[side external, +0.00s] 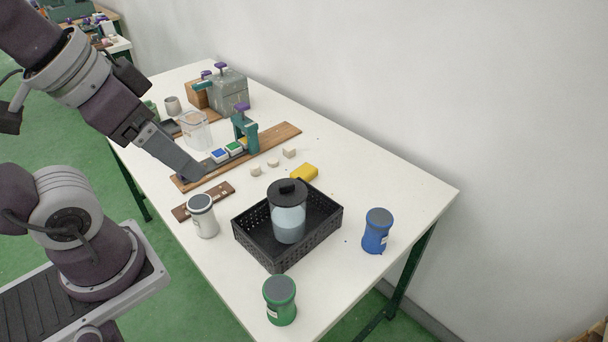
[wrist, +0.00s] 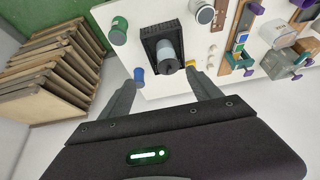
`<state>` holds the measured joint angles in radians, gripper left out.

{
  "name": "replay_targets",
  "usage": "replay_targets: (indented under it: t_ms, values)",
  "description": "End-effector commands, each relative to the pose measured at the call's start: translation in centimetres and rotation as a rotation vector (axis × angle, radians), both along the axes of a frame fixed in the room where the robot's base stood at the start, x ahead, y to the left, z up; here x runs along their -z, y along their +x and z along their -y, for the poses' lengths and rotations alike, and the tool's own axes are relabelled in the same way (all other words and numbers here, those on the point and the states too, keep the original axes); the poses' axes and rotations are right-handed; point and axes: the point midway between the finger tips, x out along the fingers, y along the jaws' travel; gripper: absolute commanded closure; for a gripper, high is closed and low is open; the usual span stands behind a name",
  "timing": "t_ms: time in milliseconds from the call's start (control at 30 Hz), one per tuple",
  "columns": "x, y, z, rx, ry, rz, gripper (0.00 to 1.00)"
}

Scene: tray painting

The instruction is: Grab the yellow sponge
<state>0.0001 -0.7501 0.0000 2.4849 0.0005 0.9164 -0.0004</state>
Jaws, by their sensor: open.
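The yellow sponge (side external: 304,173) lies on the white table, just behind the black basket (side external: 262,250). In the wrist view the sponge (wrist: 190,64) is a small yellow patch close to the right fingertip, partly hidden. My gripper (side external: 197,176) is above the table's left part, left of the sponge and apart from it. In the wrist view my gripper (wrist: 162,77) has its two fingers spread wide with nothing held between them.
A lidded jar (side external: 289,219) stands in the basket. White (side external: 203,216), green (side external: 280,300) and blue (side external: 377,231) canisters stand around it. Small pale blocks (side external: 272,163) lie near the sponge. A wooden board (side external: 275,138) holds a teal clamp (side external: 246,132) and paint blocks. Table right of the sponge is clear.

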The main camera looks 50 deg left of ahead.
Motion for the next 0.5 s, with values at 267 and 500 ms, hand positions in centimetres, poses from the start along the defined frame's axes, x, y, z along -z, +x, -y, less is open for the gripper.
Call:
replay_targets:
  t_ms: [267, 500]
  values:
    - [-4.9, 4.5, 4.9, -0.310, -0.458, -0.153, 0.28]
    - [-7.8, 18.0, 3.1, -1.069, -1.294, -0.336, 0.28]
